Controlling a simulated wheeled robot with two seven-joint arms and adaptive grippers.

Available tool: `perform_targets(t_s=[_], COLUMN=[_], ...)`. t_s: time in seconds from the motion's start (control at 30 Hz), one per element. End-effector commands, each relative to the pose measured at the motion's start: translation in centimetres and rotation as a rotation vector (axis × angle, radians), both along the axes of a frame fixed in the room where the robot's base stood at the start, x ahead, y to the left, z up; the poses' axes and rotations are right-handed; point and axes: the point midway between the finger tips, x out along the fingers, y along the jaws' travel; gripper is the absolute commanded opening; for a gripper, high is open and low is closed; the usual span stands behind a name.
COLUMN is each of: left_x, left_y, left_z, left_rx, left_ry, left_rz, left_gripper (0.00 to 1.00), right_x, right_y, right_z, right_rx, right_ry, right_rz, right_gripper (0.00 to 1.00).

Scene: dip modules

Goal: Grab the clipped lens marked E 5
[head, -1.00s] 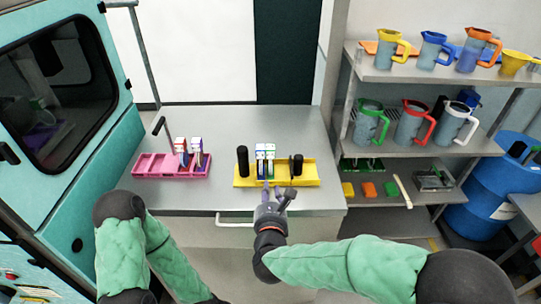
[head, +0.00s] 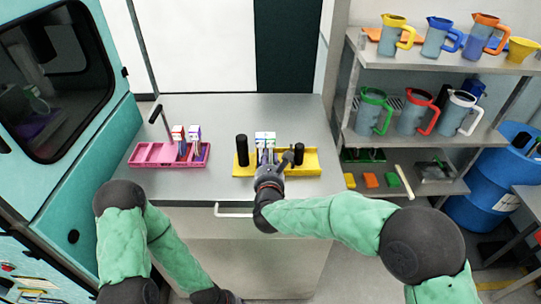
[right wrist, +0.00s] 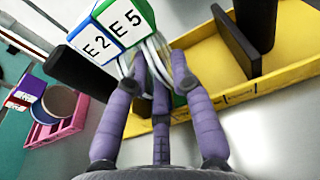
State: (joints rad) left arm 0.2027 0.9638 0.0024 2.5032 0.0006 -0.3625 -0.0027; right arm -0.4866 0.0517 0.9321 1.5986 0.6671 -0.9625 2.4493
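The clipped lens marked E 5 (right wrist: 128,22) has a green-edged white label block and stands in the yellow tray (head: 310,160). A blue-edged block marked E 2 (right wrist: 93,42) stands right beside it. Both blocks show small in the head view (head: 265,138). My right gripper (head: 267,157) is at the tray's front, with its purple fingers (right wrist: 160,62) just below the E 5 block. A pale round edge shows between the fingertips; whether they press on it is unclear. My left gripper is out of view.
Black upright pieces (head: 242,150) stand in the yellow tray on both sides of the blocks. A pink tray (head: 150,155) with more labelled blocks is to the left. Bare grey table lies behind. A shelf with jugs (head: 375,112) stands at right.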

Motion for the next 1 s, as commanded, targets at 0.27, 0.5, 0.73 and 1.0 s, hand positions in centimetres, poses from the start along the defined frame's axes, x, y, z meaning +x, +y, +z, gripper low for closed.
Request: perform_targets(t_s=[0.27,0.5,0.73,1.0], left_x=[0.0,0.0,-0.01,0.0], left_y=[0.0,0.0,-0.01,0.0], left_z=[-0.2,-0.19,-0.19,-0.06], left_rx=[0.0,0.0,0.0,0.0], left_ry=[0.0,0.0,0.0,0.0], left_rz=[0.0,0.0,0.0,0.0], left_gripper=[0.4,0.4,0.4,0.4], right_x=[1.4,1.37,1.37,1.38], right_y=[-0.04,-0.03,-0.03,-0.27], right_z=[-0.08,-0.05,-0.02,0.25], right_rx=[0.0,0.0,0.001,0.001], right_ry=[-0.002,-0.002,-0.003,-0.003], right_rz=[0.0,0.0,0.0,-0.001], right_gripper=[0.24,0.0,0.0,0.0])
